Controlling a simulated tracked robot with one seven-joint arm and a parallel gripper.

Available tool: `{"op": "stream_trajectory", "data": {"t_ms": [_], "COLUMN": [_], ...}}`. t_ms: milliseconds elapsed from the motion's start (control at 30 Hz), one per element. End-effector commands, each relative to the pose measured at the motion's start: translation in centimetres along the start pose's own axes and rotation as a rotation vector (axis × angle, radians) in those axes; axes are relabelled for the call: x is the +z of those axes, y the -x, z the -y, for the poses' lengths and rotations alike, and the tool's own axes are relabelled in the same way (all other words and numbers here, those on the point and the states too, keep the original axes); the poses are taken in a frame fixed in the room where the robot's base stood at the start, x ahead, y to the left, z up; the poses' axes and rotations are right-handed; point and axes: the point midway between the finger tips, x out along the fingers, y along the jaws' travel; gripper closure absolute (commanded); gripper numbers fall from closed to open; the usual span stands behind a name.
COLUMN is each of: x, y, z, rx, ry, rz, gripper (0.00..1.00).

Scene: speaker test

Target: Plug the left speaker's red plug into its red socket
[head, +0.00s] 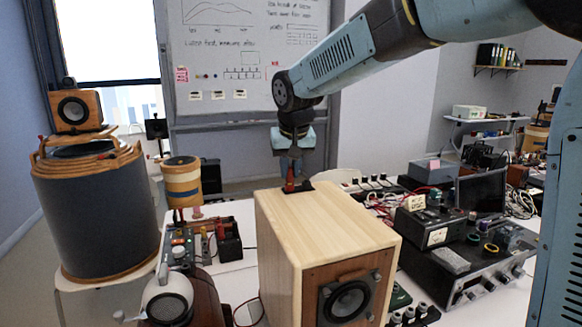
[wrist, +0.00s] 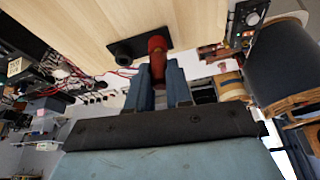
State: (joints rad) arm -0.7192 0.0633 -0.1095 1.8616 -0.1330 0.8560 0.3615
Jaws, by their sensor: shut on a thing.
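A light wood speaker (head: 318,225) stands on the white table in the middle of the head view, its round driver facing front right. A black terminal plate (wrist: 126,53) is on its surface, near the back edge in the head view. My gripper (head: 290,172) is above this plate, pointing down, shut on the red plug (wrist: 157,47). In the wrist view the plug sits between the two blue fingers (wrist: 160,84), its end over or at the plate. A dark round socket is beside it. The red socket is hidden; I cannot tell whether the plug is in it.
A large round speaker (head: 95,215) stands at the left, with a smaller wooden one (head: 76,110) on top. Black equipment (head: 465,260) and red cables crowd the right. Small devices (head: 180,245) stand left of the wood speaker. A whiteboard (head: 245,60) is behind.

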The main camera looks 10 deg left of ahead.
Motion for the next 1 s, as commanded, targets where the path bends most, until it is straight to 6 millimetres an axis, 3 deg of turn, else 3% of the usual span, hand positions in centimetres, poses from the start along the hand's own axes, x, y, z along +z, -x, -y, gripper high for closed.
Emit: {"op": "stream_trajectory", "data": {"t_ms": [367,400,667,1000], "x": [0.27,0.25,0.23,0.11], "y": [-0.6,-0.57,-0.53,-0.28], "z": [-0.01,0.0,0.0,0.01], "rx": [0.0,0.0,0.0,0.0], "ry": [0.0,0.0,0.0,0.0], "rz": [0.002,0.001,0.001,0.0], "gripper": [1.0,0.76,0.52,0.5]}}
